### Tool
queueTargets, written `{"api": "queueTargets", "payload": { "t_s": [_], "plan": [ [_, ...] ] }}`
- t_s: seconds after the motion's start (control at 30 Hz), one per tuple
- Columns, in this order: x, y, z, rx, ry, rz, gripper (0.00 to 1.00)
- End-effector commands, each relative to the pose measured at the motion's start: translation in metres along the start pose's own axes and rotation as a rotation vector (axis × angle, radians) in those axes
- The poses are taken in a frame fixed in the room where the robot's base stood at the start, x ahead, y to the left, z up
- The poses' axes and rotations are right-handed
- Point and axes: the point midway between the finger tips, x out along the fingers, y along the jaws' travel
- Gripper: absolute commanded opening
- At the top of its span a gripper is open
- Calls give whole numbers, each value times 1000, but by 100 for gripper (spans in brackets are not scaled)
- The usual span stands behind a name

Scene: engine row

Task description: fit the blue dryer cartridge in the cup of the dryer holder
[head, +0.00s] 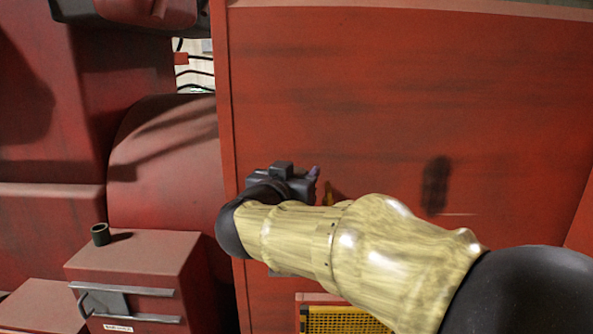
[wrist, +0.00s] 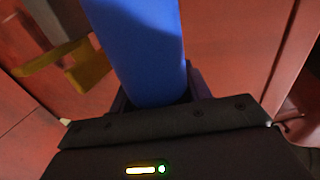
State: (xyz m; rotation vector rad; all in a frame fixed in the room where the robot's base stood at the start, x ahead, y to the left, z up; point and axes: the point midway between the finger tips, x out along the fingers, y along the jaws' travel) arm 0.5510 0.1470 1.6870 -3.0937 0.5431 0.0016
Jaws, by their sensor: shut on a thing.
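The blue dryer cartridge (wrist: 140,45) fills the upper middle of the wrist view, extending away from my gripper (wrist: 155,98), which is shut on its near end. Its far end is cut off by the frame. In the head view my gripper (head: 302,181) is in front of a large red panel, and my arm hides much around it; I cannot make out the cartridge there. A yellow bracket-like part (wrist: 88,70) is left of the cartridge in the wrist view, apart from it. I cannot tell whether it belongs to the dryer holder; no cup is clearly seen.
The red panel (head: 400,100) stands behind my arm. At left, a red drawer cabinet (head: 135,255) carries a small dark open cylinder (head: 100,234). A yellow grille (head: 345,320) is low in the middle. Cables (head: 195,75) show in a gap at upper left.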

Motion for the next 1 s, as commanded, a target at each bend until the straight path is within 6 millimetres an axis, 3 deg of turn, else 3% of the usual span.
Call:
{"api": "queueTargets", "payload": {
  "t_s": [0.37,1.0],
  "plan": [
    [0,0,28,0,1,1,20],
    [-2,-2,29,0,1,-5,20]
  ]
}}
